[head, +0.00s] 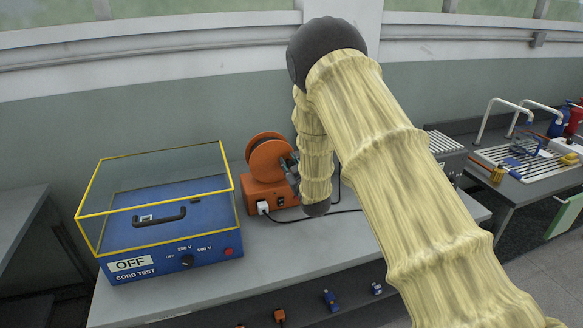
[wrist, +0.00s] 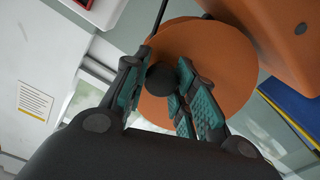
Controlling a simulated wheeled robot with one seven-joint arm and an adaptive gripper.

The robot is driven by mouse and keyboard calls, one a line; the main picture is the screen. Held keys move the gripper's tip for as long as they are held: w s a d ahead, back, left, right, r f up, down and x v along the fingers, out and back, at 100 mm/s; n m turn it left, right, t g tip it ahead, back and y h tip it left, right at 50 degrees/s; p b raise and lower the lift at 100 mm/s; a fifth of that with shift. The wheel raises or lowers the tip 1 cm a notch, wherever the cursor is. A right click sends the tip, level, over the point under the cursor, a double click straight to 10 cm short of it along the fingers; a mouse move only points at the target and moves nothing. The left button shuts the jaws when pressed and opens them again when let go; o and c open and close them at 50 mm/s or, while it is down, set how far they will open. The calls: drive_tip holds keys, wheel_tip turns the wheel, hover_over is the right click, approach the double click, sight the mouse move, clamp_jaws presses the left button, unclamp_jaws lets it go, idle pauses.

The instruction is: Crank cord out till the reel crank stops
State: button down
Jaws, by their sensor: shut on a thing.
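The orange cord reel (head: 267,155) stands on the bench, mounted on an orange base (head: 262,192). In the wrist view the round orange reel disc (wrist: 215,65) fills the upper middle. A dark round crank knob (wrist: 162,79) sits between the teal-padded fingers of my gripper (wrist: 158,85), which is shut on it. In the head view my gripper (head: 291,168) is at the right side of the reel, mostly hidden by my arm. A dark cord (head: 340,212) runs from the base across the bench to the right.
A blue cord test box (head: 200,255) with a yellow-framed clear cover and an "OFF" label stands left of the reel. A ribbed grey unit (head: 443,143) is at the right. Farther right is a sink bench with a rack.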

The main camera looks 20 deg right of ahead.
drive_tip(key=c, duration=1.1)
unclamp_jaws()
drive_tip(key=shift+c, duration=0.2)
drive_tip(key=s, duration=1.2)
drive_tip(key=shift+d, duration=0.25)
